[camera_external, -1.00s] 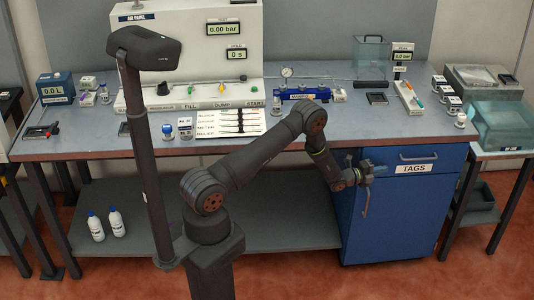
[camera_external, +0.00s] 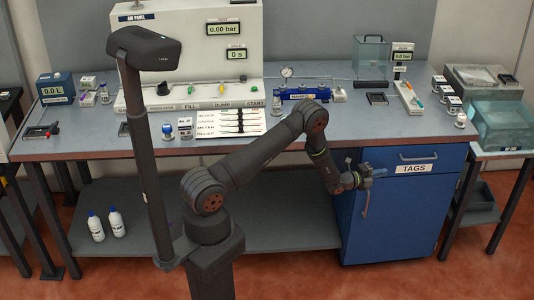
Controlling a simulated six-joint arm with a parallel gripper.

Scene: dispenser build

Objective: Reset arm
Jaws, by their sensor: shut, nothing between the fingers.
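My gripper (camera_external: 378,172) is shut and empty. It is at the end of my bent arm, in front of the blue cabinet (camera_external: 390,220) under the bench, just below and left of the white TAGS label (camera_external: 413,169). I cannot tell whether it touches the cabinet front. The drawer handle (camera_external: 418,156) is to its upper right.
The grey bench (camera_external: 340,125) carries the air panel (camera_external: 190,50), a blue device with a gauge (camera_external: 303,88), a clear box (camera_external: 371,58) and several small bottles. A side table with a teal tub (camera_external: 500,125) stands at right. Two white bottles (camera_external: 117,222) stand on the lower shelf.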

